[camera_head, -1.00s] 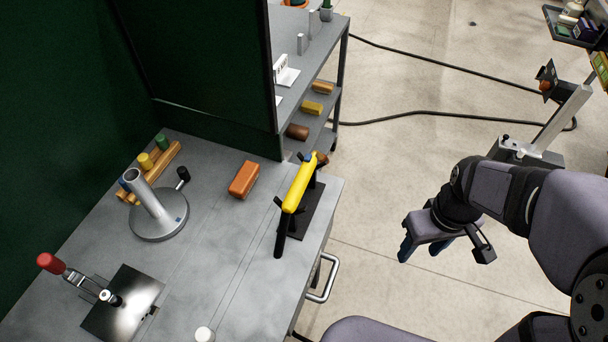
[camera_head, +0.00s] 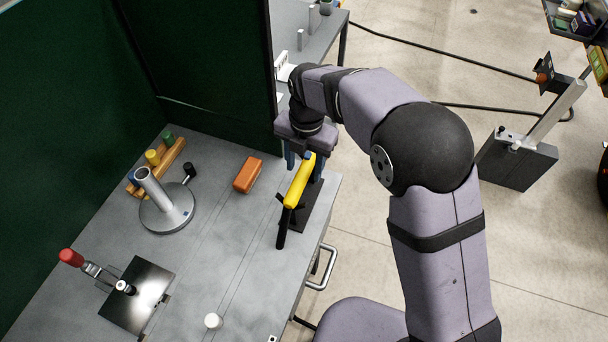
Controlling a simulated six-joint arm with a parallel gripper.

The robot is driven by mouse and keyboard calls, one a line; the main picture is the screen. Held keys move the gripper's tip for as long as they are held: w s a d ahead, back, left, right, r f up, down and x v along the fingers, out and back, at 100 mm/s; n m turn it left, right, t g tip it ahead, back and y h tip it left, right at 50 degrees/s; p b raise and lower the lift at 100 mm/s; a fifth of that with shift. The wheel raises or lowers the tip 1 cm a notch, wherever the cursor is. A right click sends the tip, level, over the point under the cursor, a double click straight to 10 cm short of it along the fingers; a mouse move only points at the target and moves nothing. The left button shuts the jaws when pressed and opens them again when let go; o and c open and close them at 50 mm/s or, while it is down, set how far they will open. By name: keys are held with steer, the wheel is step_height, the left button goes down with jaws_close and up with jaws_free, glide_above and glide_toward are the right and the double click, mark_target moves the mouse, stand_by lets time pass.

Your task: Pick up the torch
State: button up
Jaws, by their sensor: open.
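The torch (camera_head: 299,184), with a yellow body and a black lower end, rests tilted on a black stand (camera_head: 318,205) near the right edge of the grey bench. My gripper (camera_head: 304,163) is open and points down at the torch's far end. Its blue fingers show on either side of that end. The far tip of the torch is partly hidden by my gripper, and I cannot tell whether the fingers touch it.
An orange block (camera_head: 248,174) lies on the bench left of the torch. A grey post on a round base (camera_head: 166,208) and a red-handled clamp (camera_head: 72,257) stand farther left. A green panel (camera_head: 215,75) rises behind the bench. A white cylinder (camera_head: 213,321) stands near the front.

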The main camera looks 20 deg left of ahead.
steer(key=shift+a+f+n, duration=0.15)
steer(key=shift+f+n, duration=0.35)
steer(key=shift+f, duration=0.1)
steer(key=shift+w+f+p, duration=0.15)
steer(key=shift+f+p, duration=1.8)
steer(key=shift+f, duration=1.55)
steer(key=c, duration=1.2)
steer(key=shift+a+r, duration=0.1)
jaws_close()
